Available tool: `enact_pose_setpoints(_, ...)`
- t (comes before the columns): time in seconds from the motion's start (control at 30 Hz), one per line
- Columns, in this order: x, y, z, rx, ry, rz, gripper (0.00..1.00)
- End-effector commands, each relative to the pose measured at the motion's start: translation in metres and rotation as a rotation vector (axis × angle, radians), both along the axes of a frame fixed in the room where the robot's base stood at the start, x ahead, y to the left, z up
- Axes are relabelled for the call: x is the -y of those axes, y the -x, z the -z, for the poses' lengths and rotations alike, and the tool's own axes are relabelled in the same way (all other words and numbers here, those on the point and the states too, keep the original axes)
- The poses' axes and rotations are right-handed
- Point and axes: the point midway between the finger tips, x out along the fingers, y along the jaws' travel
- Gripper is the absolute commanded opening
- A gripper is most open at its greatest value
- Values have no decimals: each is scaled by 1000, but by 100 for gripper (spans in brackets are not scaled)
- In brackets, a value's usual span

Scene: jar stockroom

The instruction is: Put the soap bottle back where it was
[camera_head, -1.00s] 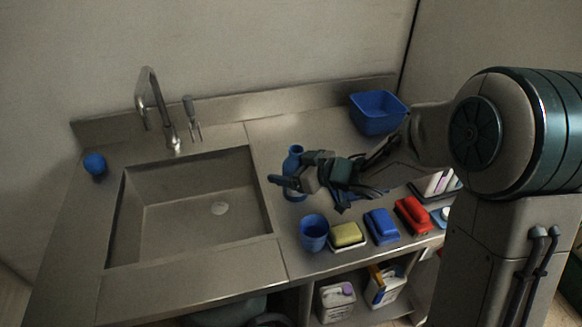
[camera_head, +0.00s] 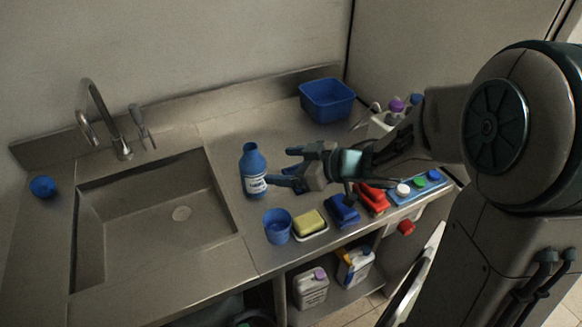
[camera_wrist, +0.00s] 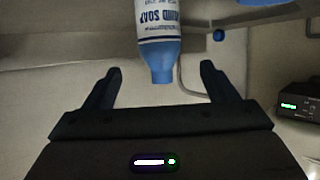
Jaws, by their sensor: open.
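The soap bottle (camera_head: 253,170) is blue with a white label. It stands upright on the counter (camera_head: 222,150), just right of the sink. In the wrist view both fingers of my gripper (camera_wrist: 158,85) are spread, with a gap to the bottle on each side.
The sink (camera_head: 150,215) with its faucet is at left. A blue cup (camera_head: 277,228), a yellow sponge (camera_head: 310,222), a blue brush (camera_head: 343,210) and a red brush (camera_head: 373,198) line the front edge. A blue basin (camera_head: 327,100) stands behind. A small blue cup (camera_head: 43,187) is far left.

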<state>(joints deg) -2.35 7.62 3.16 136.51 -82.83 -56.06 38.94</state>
Motion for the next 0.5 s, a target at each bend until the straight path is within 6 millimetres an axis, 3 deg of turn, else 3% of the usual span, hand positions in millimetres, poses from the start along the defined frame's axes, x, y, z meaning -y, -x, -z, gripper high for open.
enact_pose_setpoints(0.27,8,-7,-3,20,19,50,79)
enact_pose_setpoints(0.37,25,-24,-10,65,72,172,79)
enact_pose_setpoints(0.5,75,-50,-23,114,191,450,79)
